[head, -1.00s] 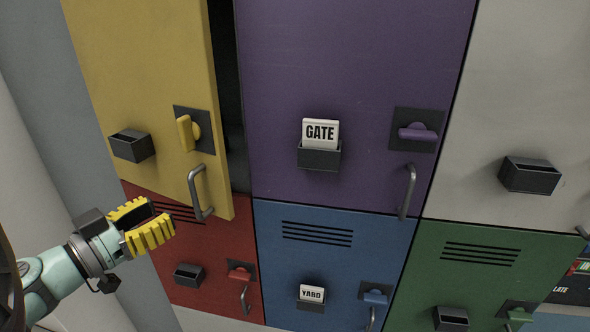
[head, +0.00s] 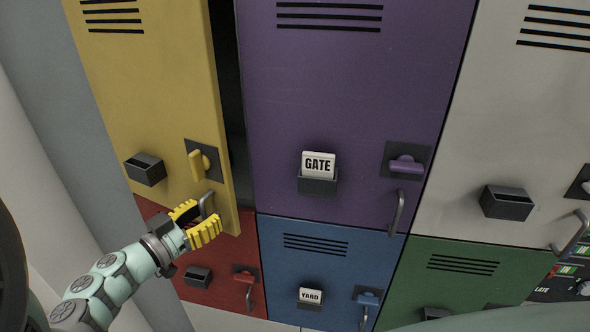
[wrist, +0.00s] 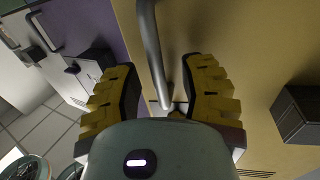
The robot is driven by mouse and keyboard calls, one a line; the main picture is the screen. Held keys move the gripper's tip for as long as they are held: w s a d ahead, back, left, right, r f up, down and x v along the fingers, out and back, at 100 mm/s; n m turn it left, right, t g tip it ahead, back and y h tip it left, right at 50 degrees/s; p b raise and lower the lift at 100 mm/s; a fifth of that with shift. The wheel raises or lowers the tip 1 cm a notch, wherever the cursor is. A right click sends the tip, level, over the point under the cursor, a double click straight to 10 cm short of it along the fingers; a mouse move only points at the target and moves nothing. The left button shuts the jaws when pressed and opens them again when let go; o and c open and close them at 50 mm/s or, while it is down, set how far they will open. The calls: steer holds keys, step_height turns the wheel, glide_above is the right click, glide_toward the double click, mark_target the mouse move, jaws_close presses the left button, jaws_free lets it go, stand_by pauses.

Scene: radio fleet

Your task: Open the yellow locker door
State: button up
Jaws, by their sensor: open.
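The yellow locker door (head: 150,90) is at the upper left in the head view, slightly ajar, with a dark gap along its right edge. It has a yellow latch (head: 200,165) turned upright on a dark plate and a grey bar handle (head: 208,203) below it. My gripper (head: 198,222) is open at the handle, its yellow fingers partly covering the handle's lower part. In the wrist view the handle (wrist: 152,50) runs down between the two yellow fingers of my gripper (wrist: 160,95), with space to either side.
A purple door (head: 350,90) with a GATE card stands to the right of the gap. Red (head: 225,290), blue (head: 310,265) and green (head: 460,285) doors are below. A dark card holder (head: 145,168) juts from the yellow door.

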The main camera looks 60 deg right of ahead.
steer(key=shift+o, duration=0.2)
steer(key=shift+d, duration=0.1)
jaws_close()
stand_by(0.5)
